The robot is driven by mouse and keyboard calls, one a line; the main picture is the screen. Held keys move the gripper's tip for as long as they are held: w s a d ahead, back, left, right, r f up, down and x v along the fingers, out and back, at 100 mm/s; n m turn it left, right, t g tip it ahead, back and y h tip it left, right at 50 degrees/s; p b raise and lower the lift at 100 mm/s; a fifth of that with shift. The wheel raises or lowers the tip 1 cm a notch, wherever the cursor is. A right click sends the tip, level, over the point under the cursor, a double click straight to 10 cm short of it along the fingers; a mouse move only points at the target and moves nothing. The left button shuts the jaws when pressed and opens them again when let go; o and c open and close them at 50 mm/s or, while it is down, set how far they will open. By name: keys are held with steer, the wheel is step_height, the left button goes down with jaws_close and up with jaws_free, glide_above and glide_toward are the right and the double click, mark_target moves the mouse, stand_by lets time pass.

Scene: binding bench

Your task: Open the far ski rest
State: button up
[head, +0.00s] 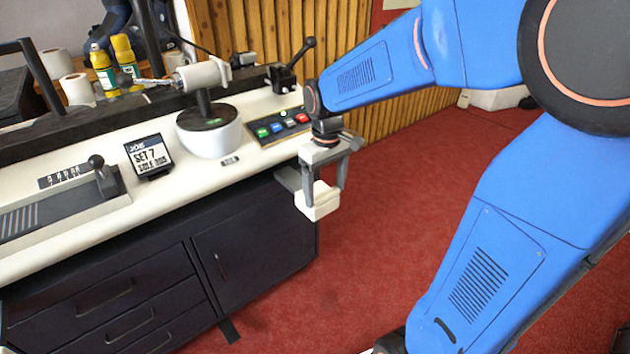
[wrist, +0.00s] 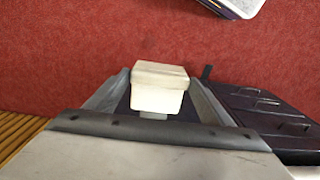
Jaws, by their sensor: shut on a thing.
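My gripper (head: 318,188) is shut on a small off-white block (head: 318,206), held in the air at the front right corner of the bench. In the wrist view, the block (wrist: 158,92) sits between the two fingers of the gripper (wrist: 156,100), above red floor. A dark clamp with a black ball-ended lever (head: 288,72) stands at the bench's far right end. It looks like the far ski rest, but I cannot tell for sure. The lever is tilted up to the right. My gripper is apart from it.
The white-topped bench (head: 185,190) carries a job display (head: 149,155), a round white-and-grey stand (head: 210,135), a button panel (head: 283,126) and a near slider lever (head: 102,177). Yellow bottles (head: 125,58) stand at the back.

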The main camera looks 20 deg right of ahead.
steer(key=shift+s+d, duration=0.15)
steer(key=shift+s, duration=0.3)
steer(key=o, duration=1.5)
steer(key=shift+r, duration=0.1)
step_height(320, 180, up, 17)
steer(key=shift+r, duration=0.15)
steer(key=s+d+f+m+t, duration=0.1)
steer(key=s+f+t, duration=0.1)
steer(key=s+f, duration=0.4)
steer(key=s+d+f+m+t, duration=0.1)
steer(key=s+f, duration=0.5)
steer(key=s, duration=0.7)
steer(key=shift+d+m+t, duration=0.15)
steer(key=shift+m+t, duration=0.65)
steer(key=shift+t, duration=0.1)
